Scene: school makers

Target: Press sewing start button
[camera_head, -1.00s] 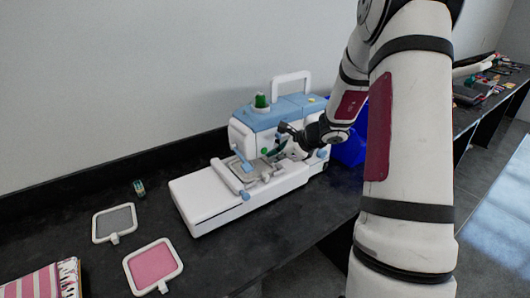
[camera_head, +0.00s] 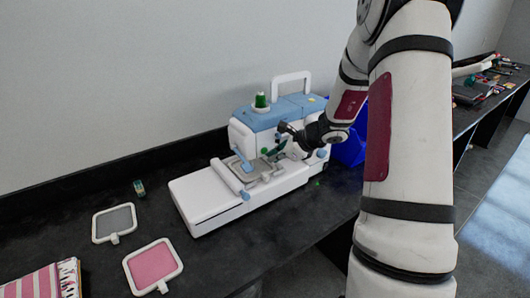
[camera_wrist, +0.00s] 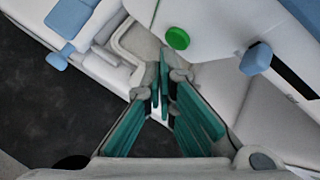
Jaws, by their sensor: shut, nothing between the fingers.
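The white and blue sewing machine (camera_head: 208,196) stands on the dark table. Its round green button (camera_wrist: 177,38) is on the white front face in the wrist view; a green spot there also shows in the head view (camera_head: 264,151). My gripper (camera_wrist: 160,82) is shut and empty, with green finger pads. In the wrist view its tips lie just below and left of the button in the picture, with a visible gap in the image; depth is hard to tell. In the head view my gripper (camera_head: 277,148) is at the machine's front, partly hiding it.
A green thread spool (camera_head: 260,101) stands on top of the machine. A blue knob (camera_wrist: 256,59) sticks out right of the button. A grey hoop (camera_head: 114,222) and a pink hoop (camera_head: 153,265) lie on the table at left. A blue bin (camera_head: 350,151) is behind my arm.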

